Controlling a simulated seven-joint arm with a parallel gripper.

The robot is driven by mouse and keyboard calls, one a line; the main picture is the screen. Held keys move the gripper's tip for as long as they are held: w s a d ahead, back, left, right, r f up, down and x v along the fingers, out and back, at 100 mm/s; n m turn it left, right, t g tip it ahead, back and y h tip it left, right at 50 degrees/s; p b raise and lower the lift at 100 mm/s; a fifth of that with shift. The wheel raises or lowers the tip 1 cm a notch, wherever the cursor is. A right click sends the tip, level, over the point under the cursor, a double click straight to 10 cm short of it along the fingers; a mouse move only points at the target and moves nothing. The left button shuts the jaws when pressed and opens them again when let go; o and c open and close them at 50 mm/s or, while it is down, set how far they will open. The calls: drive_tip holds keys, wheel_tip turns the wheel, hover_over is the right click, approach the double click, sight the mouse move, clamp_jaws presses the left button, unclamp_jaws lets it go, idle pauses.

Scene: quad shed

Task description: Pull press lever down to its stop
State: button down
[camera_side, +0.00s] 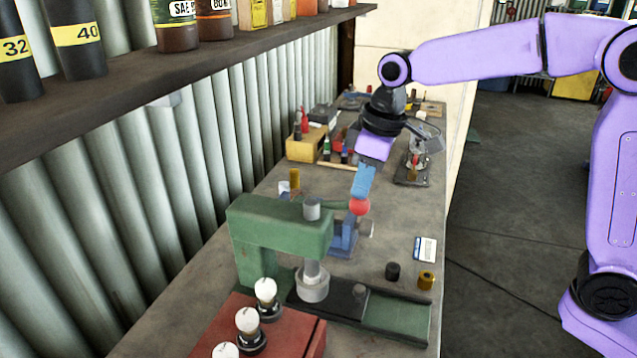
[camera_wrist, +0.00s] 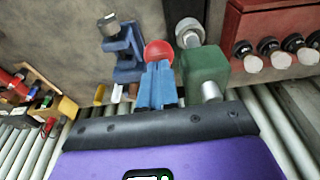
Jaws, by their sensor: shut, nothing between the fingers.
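The green press (camera_side: 280,228) stands on the bench in the side view, and its green body also shows in the wrist view (camera_wrist: 205,66). Its thin lever (camera_side: 333,203) runs out sideways near the top of the press, roughly level, to a red ball knob (camera_side: 359,207). The knob is also in the wrist view (camera_wrist: 159,50). My gripper (camera_side: 361,194) points down with its blue fingers shut and empty. The fingertips (camera_wrist: 157,66) are right at the knob, just above it in the side view. Whether they touch it I cannot tell.
A blue vise (camera_side: 343,238) stands behind the press. A red box (camera_side: 275,335) with white-topped knobs is in front. A black cap (camera_side: 393,271), a brass part (camera_side: 426,281) and a card (camera_side: 426,248) lie at the right. A wooden box (camera_side: 303,148) stands farther back. A shelf (camera_side: 180,75) overhangs the left.

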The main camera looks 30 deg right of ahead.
sight(362, 205)
drive_tip(key=shift+f, duration=0.2)
drive_tip(key=shift+s+f, duration=0.1)
drive_tip(key=shift+f, duration=1.95)
idle(0.3)
